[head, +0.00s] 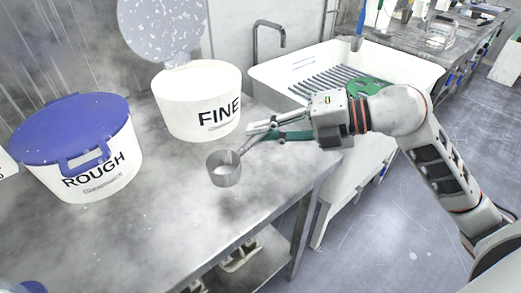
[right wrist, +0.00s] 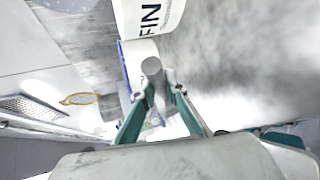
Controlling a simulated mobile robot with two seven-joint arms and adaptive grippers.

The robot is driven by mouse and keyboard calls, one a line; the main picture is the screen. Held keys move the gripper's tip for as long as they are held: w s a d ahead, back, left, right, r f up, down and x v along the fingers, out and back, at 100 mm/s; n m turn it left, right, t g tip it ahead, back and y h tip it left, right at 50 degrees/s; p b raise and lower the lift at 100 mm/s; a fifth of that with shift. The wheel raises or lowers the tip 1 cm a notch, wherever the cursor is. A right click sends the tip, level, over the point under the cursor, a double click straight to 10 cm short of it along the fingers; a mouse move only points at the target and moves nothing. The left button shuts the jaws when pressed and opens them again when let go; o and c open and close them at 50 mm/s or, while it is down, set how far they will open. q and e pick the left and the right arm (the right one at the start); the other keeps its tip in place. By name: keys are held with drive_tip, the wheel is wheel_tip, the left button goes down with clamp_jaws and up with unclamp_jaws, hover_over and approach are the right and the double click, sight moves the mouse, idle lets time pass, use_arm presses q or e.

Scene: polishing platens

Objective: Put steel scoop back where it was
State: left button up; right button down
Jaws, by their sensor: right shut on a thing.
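The steel scoop (head: 225,172), a small round metal cup with a handle, is at the front edge area of the bench, in front of the FINE tub. My right gripper (head: 262,133) is shut on its handle, reaching in from the right. I cannot tell whether the cup touches the bench. In the right wrist view the grey metal scoop (right wrist: 153,69) shows at the fingertips of my right gripper (right wrist: 163,92). The white FINE tub (head: 180,118) stands just behind the scoop, with its speckled grey lid (head: 160,28) raised behind it. My left gripper is not in view.
A white ROUGH tub (head: 112,172) with a blue lid (head: 70,125) stands on the steel bench (head: 130,245) at left. A white sink (head: 405,68) with a tap (head: 268,35) is at right, behind my right arm. The bench front is clear.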

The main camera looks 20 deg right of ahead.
drive_tip(key=shift+f, duration=0.5)
wheel_tip(320, 180, down, 4)
drive_tip(key=shift+r+b, duration=0.2)
drive_tip(key=shift+b, duration=0.45)
drive_tip(key=shift+f, duration=0.1)
drive_tip(key=c, duration=2)
unclamp_jaws()
drive_tip(key=shift+c, duration=0.2)
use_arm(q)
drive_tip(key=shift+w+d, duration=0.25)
